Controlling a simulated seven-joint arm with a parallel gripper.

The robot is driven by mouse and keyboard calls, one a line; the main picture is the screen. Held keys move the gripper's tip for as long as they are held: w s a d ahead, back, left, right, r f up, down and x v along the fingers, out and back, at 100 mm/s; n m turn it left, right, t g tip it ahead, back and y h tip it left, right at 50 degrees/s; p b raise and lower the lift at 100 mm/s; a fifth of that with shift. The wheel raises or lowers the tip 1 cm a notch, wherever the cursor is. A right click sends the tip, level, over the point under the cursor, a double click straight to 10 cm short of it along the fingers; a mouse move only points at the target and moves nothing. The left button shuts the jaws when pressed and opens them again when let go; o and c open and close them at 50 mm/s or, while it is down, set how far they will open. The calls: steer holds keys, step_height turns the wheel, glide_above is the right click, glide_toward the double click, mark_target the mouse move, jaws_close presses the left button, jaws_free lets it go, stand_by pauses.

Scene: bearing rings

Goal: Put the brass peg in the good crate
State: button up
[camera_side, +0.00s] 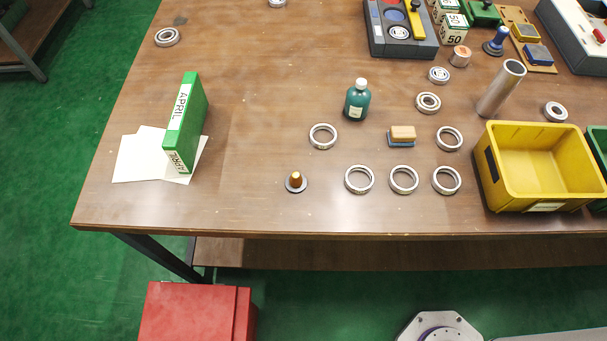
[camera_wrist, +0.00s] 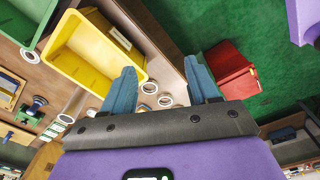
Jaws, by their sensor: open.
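The brass peg (camera_side: 296,178) stands upright on a small dark round base near the table's front edge in the side view. I cannot make it out in the wrist view. A yellow crate (camera_side: 541,198), empty inside, stands at the right front with a white label low on its front; it also shows in the wrist view (camera_wrist: 85,78). A green crate (camera_side: 598,141) is cut off at the right edge, and appears in the wrist view (camera_wrist: 33,8). I cannot read which is the good crate. My gripper (camera_wrist: 160,68) is open and empty, with rings visible beyond its blue fingers.
Several bearing rings (camera_side: 404,180) lie right of the peg. A green bottle (camera_side: 357,100), a sponge-like block (camera_side: 402,135) and a leaning metal tube (camera_side: 501,89) stand behind. A green binder (camera_side: 185,122) stands on papers at left. Table between binder and peg is clear.

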steer(key=w+a+t, duration=0.1)
steer(key=w+a, duration=0.5)
steer(key=a, duration=0.4)
steer(key=m+t+y, duration=0.2)
steer(key=m+y, duration=0.1)
steer(key=m, duration=0.1)
glide_above(296, 175)
steer(key=s+d, duration=0.5)
step_height(296, 175, down, 8)
steer(key=x, duration=1.1)
steer(key=shift+w+f, duration=0.2)
steer(key=shift+x, duration=2.85)
steer(key=shift+a, duration=0.15)
